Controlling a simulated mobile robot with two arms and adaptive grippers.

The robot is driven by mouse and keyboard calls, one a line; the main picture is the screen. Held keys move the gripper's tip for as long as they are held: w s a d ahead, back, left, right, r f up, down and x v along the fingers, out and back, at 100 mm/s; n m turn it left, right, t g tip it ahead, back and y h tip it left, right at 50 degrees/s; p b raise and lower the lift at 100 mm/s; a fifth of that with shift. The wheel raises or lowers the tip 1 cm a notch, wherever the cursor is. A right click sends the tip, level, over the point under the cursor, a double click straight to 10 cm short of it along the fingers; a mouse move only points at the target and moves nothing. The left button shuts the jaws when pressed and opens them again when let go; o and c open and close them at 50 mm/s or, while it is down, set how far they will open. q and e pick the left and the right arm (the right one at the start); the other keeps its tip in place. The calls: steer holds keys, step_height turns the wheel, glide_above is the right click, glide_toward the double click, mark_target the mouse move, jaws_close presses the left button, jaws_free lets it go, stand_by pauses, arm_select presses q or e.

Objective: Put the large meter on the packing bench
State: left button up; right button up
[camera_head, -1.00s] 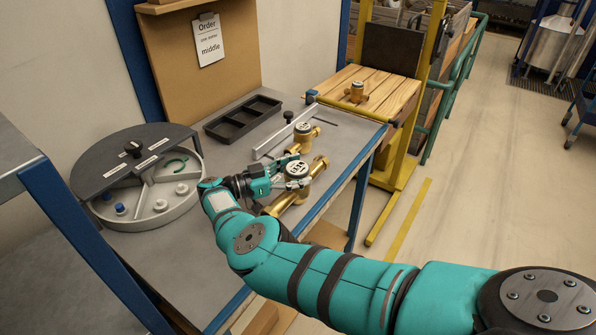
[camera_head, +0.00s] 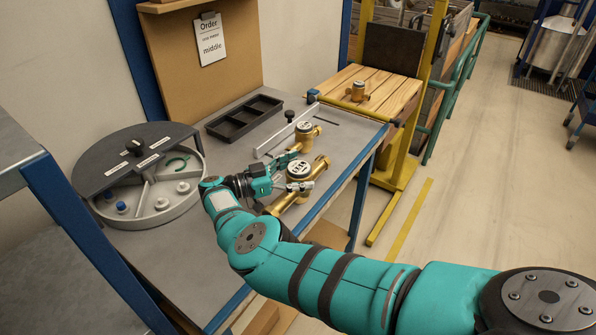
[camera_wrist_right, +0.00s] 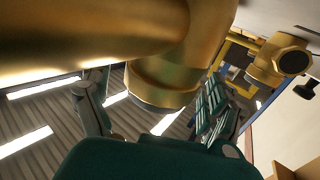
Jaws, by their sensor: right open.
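The large meter (camera_head: 320,165), brass with a round white dial, lies on the grey testbench near its right edge in the head view. My right gripper (camera_head: 294,173) is open at the meter, with one finger on each side of its dial head. In the wrist view the meter's brass body (camera_wrist_right: 165,85) fills the top and sits between the open fingers; whether they touch it I cannot tell. A wooden-topped bench (camera_head: 385,103), which looks like the packing bench, stands beyond the testbench and carries a small brass meter (camera_head: 359,92). My left gripper is not in view.
A middle-sized brass meter (camera_head: 305,137) stands just behind the large one, beside a metal rail (camera_head: 272,146). A black tray (camera_head: 243,118) and a round sectioned container (camera_head: 150,200) occupy the testbench. A yellow post (camera_head: 425,80) stands beside the wooden bench, whose front boards are clear.

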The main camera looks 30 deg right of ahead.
steer(key=shift+w+a, duration=0.1)
steer(key=shift+a, duration=0.15)
steer(key=b+v, duration=0.5)
steer(key=v, duration=0.1)
steer(key=shift+a+b, duration=0.2)
steer(key=shift+b, duration=0.2)
steer(key=shift+a+r, duration=0.15)
steer(key=shift+a, duration=0.1)
